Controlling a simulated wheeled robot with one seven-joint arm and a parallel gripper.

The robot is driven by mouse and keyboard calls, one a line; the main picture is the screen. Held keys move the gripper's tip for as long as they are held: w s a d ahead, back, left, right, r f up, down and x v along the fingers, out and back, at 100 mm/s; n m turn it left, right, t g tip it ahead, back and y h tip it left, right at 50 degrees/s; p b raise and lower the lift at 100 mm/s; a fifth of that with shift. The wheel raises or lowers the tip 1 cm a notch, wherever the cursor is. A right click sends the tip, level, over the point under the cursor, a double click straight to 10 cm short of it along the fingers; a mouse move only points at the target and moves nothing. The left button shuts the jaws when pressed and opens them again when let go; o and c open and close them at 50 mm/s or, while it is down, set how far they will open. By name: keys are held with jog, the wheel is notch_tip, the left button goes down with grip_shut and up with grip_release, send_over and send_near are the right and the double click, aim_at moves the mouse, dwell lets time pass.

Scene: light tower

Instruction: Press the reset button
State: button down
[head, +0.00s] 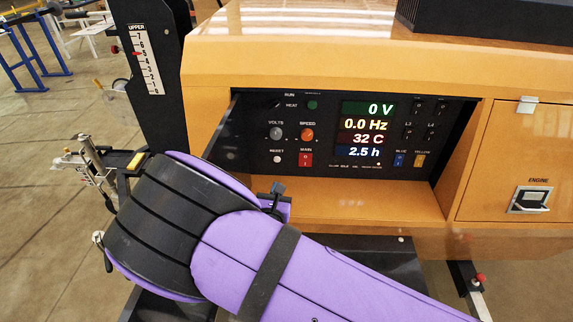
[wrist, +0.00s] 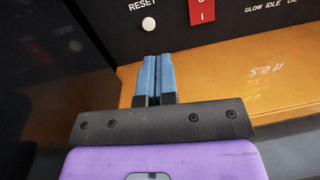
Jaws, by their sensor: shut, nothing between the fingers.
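The reset button is a small round white button (head: 277,159) under the label RESET at the lower left of the black control panel (head: 325,180). In the wrist view the button (wrist: 149,24) shows at the top, just above my fingertips in the picture. My gripper (wrist: 156,60) has blue fingers side by side, shut and empty, pointing at the panel a little below the button. A gap seems to remain between the fingertips and the panel. In the head view my purple and black arm hides most of the gripper; a bit of it (head: 278,188) shows below the button.
The red main switch (head: 305,159) sits right of the button, with the orange speed knob (head: 307,134) and grey volts knob (head: 276,133) above. The lit display (head: 366,130) is further right. An orange ledge (head: 370,205) lies below the panel. A black mast (head: 150,70) stands left.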

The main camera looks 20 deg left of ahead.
aim_at(277, 160)
jog(key=shift+s+a+f+n+y, duration=0.3)
jog(key=shift+f+n+y, duration=0.1)
jog(key=shift+f, duration=0.15)
jog(key=shift+s+a+f+n+y, duration=0.2)
jog(key=shift+s+f+n+y, duration=0.1)
jog(key=shift+f+n, duration=0.15)
jog(key=shift+w, duration=0.1)
jog(key=x, duration=1.3)
jog(key=shift+w+a+f, duration=0.15)
jog(key=shift+w+f, duration=0.1)
jog(key=shift+w, duration=0.1)
